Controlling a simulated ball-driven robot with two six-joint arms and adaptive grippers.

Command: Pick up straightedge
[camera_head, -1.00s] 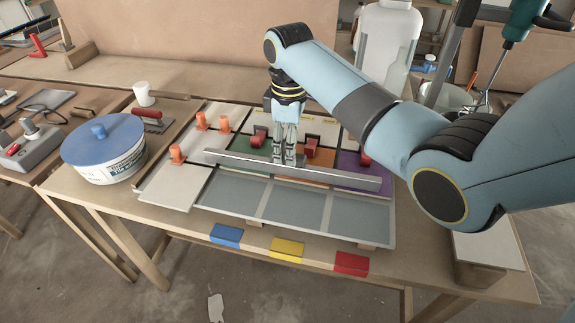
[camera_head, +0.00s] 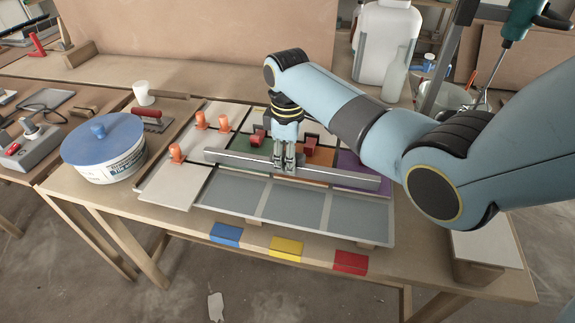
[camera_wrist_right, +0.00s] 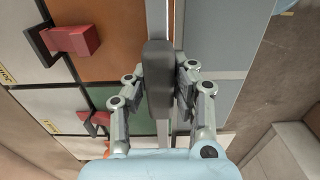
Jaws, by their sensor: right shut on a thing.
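The straightedge (camera_head: 340,178) is a long grey metal bar. It lies across the tile board, just behind the grey trays. In the right wrist view the straightedge (camera_wrist_right: 161,128) runs top to bottom, with a dark grip block (camera_wrist_right: 158,65) at its middle. My right gripper (camera_head: 284,167) is at the middle of the bar. In the wrist view its fingers (camera_wrist_right: 160,88) are closed on both sides of the dark grip. The fingers hide part of the grip in the head view. My left gripper is not in view.
Grey trays (camera_head: 290,207) lie in front of the bar. Orange pegs (camera_head: 176,153) and red clamps (camera_head: 310,146) stand on the tiles behind and left. A blue-lidded tub (camera_head: 104,150) is at the left. Blue, yellow and red marks line the front edge.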

